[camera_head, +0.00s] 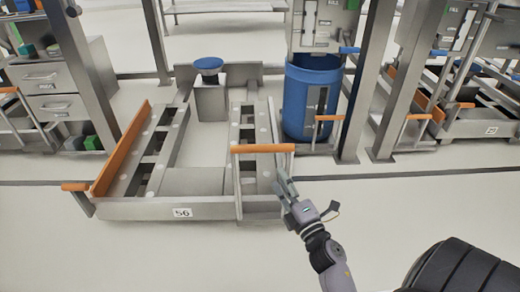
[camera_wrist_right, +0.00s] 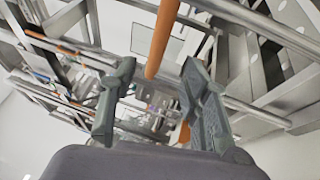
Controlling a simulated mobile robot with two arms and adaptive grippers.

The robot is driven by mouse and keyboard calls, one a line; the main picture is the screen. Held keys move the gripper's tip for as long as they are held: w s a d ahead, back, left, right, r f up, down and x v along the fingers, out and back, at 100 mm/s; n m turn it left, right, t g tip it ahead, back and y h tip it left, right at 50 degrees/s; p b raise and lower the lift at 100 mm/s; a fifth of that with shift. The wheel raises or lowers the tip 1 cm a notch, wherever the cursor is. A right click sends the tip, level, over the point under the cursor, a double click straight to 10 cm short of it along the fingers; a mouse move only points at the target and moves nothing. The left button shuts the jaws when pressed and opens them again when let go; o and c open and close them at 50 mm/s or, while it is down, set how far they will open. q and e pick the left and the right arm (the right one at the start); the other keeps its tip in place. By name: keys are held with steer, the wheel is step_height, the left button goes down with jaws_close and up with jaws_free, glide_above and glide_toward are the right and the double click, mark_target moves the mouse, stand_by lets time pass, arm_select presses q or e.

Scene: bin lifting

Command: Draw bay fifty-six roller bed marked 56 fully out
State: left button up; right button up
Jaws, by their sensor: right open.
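The roller bed (camera_head: 120,208) is a grey metal frame with a plate reading 56 on its front. It stands out on the floor in front of the bay posts. An orange handle bar (camera_head: 263,148) rises at its front right, and a shorter orange grip (camera_head: 75,187) sits at its front left. My right gripper (camera_head: 284,178) is just below the right end of the orange bar. In the wrist view the open fingers (camera_wrist_right: 155,100) have the orange bar (camera_wrist_right: 163,38) beyond and between their tips; contact cannot be told. My left gripper is out of view.
A blue bin (camera_head: 300,95) stands behind right of the bed, beside a grey post (camera_head: 362,85). A blue-topped pedestal (camera_head: 210,98) stands within the bed's rear. Grey drawers (camera_head: 55,105) are at left. The floor in front is clear.

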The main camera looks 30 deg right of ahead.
mark_target(264, 152)
steer(key=x, duration=1.3)
steer(key=shift+p, duration=0.35)
steer(key=shift+c, duration=0.4)
steer(key=shift+a, duration=0.1)
jaws_close()
